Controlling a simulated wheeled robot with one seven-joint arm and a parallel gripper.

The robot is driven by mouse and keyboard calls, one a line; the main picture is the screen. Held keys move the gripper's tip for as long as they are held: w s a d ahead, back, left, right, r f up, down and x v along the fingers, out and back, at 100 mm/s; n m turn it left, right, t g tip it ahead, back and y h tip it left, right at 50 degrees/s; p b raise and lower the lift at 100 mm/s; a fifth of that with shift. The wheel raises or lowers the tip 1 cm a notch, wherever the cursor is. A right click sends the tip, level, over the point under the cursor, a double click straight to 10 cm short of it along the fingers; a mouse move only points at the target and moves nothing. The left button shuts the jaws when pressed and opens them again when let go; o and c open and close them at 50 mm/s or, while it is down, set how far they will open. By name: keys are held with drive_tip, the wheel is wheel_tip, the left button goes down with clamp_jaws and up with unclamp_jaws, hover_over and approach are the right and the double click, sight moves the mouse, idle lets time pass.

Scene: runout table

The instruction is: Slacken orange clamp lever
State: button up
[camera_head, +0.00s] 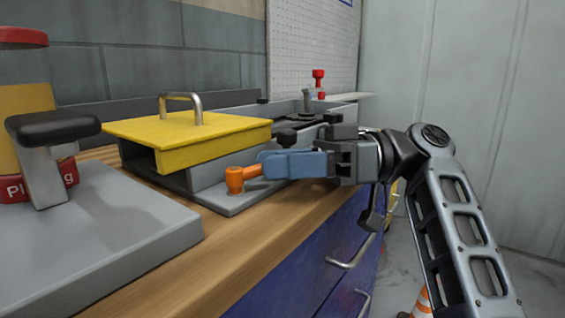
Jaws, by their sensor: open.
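The orange clamp lever (236,179) stands on a grey base plate (228,200) at the front of the grey machine on the bench. Its round hub is in plain view, and its short arm points right towards my gripper. My gripper (264,163) reaches in from the right with blue fingers. It is open, and its fingertips are at the outer end of the lever's arm. The fingers hide that end, so I cannot tell whether they touch it.
A yellow cover with a metal handle (190,135) sits just behind and left of the lever. A grey block with a black-topped lever (50,135) fills the left foreground. A red knob (318,76) stands at the back. Wooden bench top (225,245) is bare in front.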

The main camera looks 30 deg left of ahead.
drive_tip(key=p+v, duration=0.1)
drive_tip(key=v, duration=0.6)
drive_tip(key=shift+r, duration=0.1)
drive_tip(key=shift+w+d, duration=0.25)
drive_tip(key=shift+d, duration=0.05)
